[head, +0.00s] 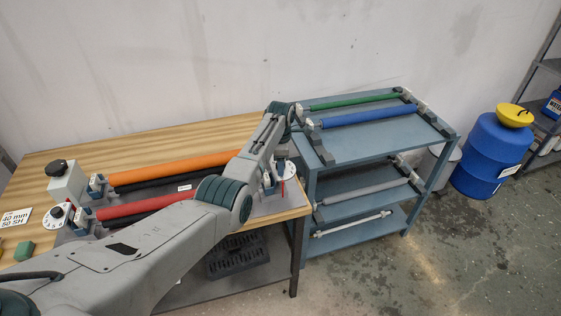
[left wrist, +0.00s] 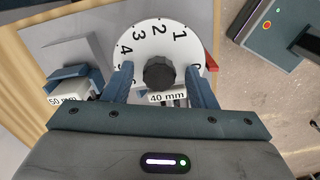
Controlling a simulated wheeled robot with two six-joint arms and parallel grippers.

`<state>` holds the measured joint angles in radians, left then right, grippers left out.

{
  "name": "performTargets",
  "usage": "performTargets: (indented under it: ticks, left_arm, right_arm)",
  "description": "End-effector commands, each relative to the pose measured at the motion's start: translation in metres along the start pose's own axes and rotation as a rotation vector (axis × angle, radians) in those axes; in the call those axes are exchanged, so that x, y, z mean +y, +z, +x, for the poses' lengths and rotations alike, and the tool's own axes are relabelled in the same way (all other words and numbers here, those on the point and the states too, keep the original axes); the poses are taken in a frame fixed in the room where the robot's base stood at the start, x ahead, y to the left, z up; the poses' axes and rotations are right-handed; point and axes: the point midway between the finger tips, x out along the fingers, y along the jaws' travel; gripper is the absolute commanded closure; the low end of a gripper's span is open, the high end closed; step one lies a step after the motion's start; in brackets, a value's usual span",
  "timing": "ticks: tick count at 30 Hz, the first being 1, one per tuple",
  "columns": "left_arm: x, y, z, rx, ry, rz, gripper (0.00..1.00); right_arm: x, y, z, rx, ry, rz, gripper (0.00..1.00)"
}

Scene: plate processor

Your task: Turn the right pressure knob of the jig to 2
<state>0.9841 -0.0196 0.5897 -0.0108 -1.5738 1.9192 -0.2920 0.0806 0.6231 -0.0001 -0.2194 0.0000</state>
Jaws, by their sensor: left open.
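The jig's right pressure knob is a black ribbed knob (left wrist: 160,74) on a white dial (left wrist: 152,48) numbered 1 to 4 and beyond in the left wrist view. My left gripper (left wrist: 162,82) is open, with one finger on each side of the knob and visible gaps between. The fingers overlap the dial's face; whether they touch it I cannot tell. In the head view the right dial (head: 286,170) shows partly beside my left arm, and its knob is hidden. The jig's left dial (head: 58,217) stands at the table's left. My right gripper is not in view.
An orange roller (head: 175,168) and a red roller (head: 145,207) lie across the jig on the wooden table (head: 120,140). A blue-grey cart (head: 380,137) with green and blue rollers stands to the right. A blue barrel (head: 490,155) is beyond it.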

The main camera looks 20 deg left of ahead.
Motion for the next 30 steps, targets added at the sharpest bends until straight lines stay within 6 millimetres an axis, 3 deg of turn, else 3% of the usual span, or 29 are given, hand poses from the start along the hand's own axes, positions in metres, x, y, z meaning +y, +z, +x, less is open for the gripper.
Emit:
performTargets:
  ticks: [3, 10, 20, 30]
  left_arm:
    - [0.000, 0.000, 0.000, 0.000, 0.000, 0.000, 0.50]
    - [0.000, 0.000, 0.000, 0.000, 0.000, 0.000, 0.93]
    - [0.000, 0.000, -0.001, 0.000, 0.000, 0.043, 0.93]
    - [0.000, 0.000, -0.002, 0.000, 0.000, 0.270, 0.93]
  right_arm:
    - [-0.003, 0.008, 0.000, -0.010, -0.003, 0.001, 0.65]
    - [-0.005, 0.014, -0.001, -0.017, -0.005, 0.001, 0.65]
    - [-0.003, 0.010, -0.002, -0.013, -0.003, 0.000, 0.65]
    - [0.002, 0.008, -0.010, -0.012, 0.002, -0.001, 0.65]
